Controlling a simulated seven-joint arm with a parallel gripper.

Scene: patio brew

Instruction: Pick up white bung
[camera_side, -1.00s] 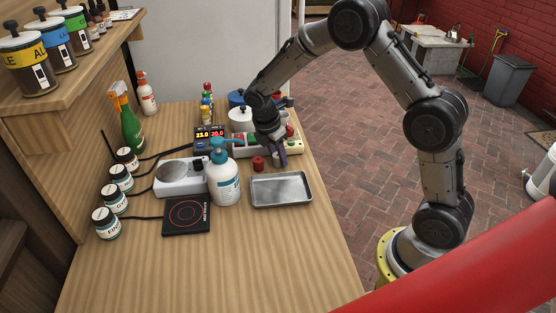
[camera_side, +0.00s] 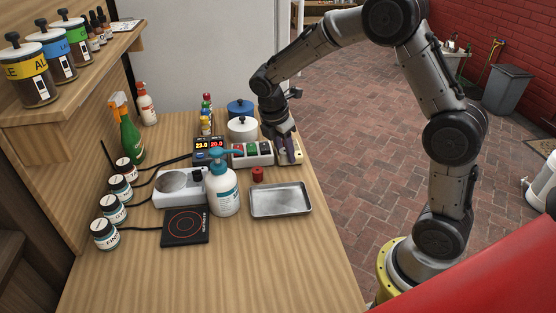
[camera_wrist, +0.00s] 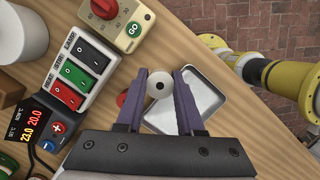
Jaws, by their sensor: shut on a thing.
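The white bung (camera_wrist: 160,84), with a dark hole in its middle, sits between the purple fingers of my gripper (camera_wrist: 163,80) in the wrist view. My gripper is shut on it. In the side view my gripper (camera_side: 287,155) points down near the right edge of the table, by the switch box. The bung cannot be made out there.
A red bung (camera_side: 258,174) stands on the table beside an empty metal tray (camera_side: 281,200). The switch box (camera_side: 252,154) and a cream timer (camera_wrist: 117,20) with a red knob are close by. A pump bottle (camera_side: 223,190) stands left of the tray.

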